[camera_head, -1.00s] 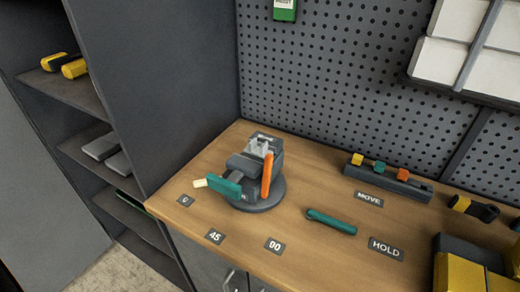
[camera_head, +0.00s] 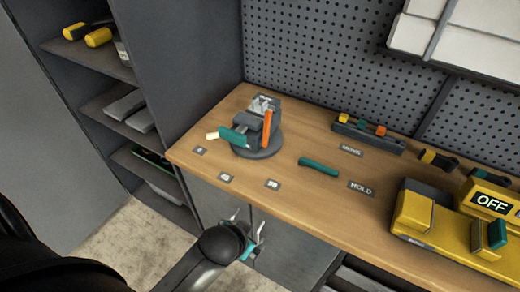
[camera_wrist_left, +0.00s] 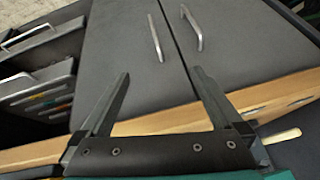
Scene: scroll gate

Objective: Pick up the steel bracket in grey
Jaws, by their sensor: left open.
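A small light grey metal piece, which looks like the steel bracket (camera_head: 262,103), sits in the top of the dark grey vise (camera_head: 258,140) on the wooden bench. The vise has an orange lever (camera_head: 267,127) and a teal part with a cream handle (camera_head: 212,136). My left gripper (camera_head: 250,228) is in front of the bench, below its front edge and apart from the vise. In the left wrist view, its two fingers (camera_wrist_left: 161,78) are spread with nothing between them, facing the cabinet doors. My right gripper does not show.
A teal bar (camera_head: 319,166) lies right of the vise. A rack of coloured blocks (camera_head: 367,135) stands behind it. A yellow machine marked OFF (camera_head: 425,217) fills the bench's right end. The bench's front edge and cabinet doors (camera_wrist_left: 140,35) are close to my left gripper.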

